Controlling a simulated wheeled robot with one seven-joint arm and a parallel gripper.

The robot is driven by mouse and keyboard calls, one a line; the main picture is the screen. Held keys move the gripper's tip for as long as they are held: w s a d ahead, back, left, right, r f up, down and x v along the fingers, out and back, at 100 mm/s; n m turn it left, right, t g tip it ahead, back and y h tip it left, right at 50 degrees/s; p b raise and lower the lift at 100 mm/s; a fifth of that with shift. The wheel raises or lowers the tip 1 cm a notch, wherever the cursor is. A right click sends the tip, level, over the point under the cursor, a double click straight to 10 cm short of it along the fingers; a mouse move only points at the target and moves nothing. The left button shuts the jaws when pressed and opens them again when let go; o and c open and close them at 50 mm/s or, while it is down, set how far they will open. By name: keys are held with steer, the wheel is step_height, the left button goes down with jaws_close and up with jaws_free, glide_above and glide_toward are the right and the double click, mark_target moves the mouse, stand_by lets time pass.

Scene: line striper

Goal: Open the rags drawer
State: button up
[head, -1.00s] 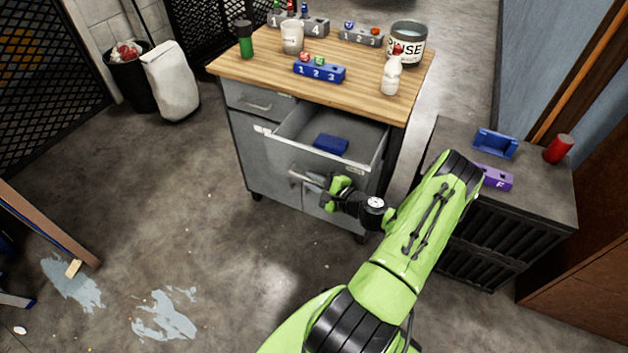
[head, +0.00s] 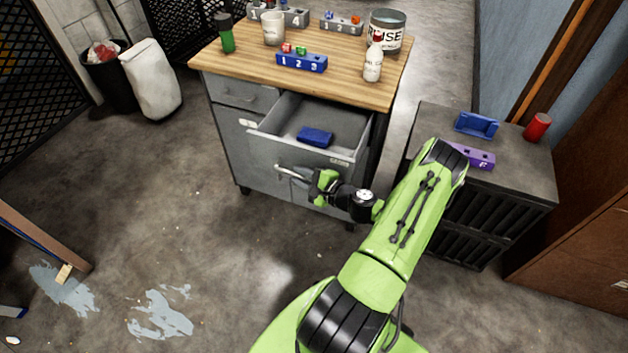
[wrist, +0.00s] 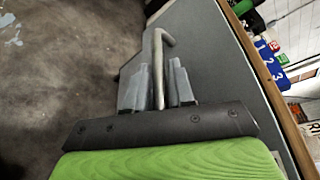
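The grey rags drawer (head: 262,137) stands pulled out of the cabinet under the wooden worktop, with its inside exposed. A small label (head: 339,161) is on its front, its text too small to read surely. A blue item (head: 315,136), perhaps a folded rag, lies inside. The drawer's metal bar handle (head: 284,168) is at its front; in the wrist view the handle (wrist: 158,50) runs between my fingers. My gripper (head: 303,178) is at the handle, its fingers (wrist: 159,85) closed in around the bar. The exact finger contact is hard to see.
The wooden worktop (head: 300,72) holds a blue numbered block (head: 301,63), a white bottle (head: 373,64), a rinse can (head: 386,31), a cup and a green bottle. A dark side cabinet (head: 520,180) stands to the right. Open floor lies at front left.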

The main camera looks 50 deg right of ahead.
steer(key=p+v, duration=0.2)
steer(key=v, duration=1.3)
steer(key=w+a+r+n+g+y+p, duration=0.2)
steer(key=w+a+r+n+g, duration=0.2)
steer(key=a+r+n+g, duration=0.35)
steer(key=w+a+r+n+g+y+p, duration=0.3)
steer(key=a+r+n+g, duration=0.1)
steer(key=a+r+n, duration=0.55)
steer(key=s+a+r+n+t+h+p, duration=0.1)
steer(key=s+a+r+n+h, duration=0.1)
steer(key=s+a+r, duration=0.3)
steer(key=s+a+r+n+h+p, duration=0.2)
steer(key=s+a+r+n, duration=0.3)
steer(key=r, duration=0.7)
steer(key=shift+s+a+t+h, duration=0.25)
steer(key=shift+t+h, duration=0.1)
steer(key=shift+h, duration=0.25)
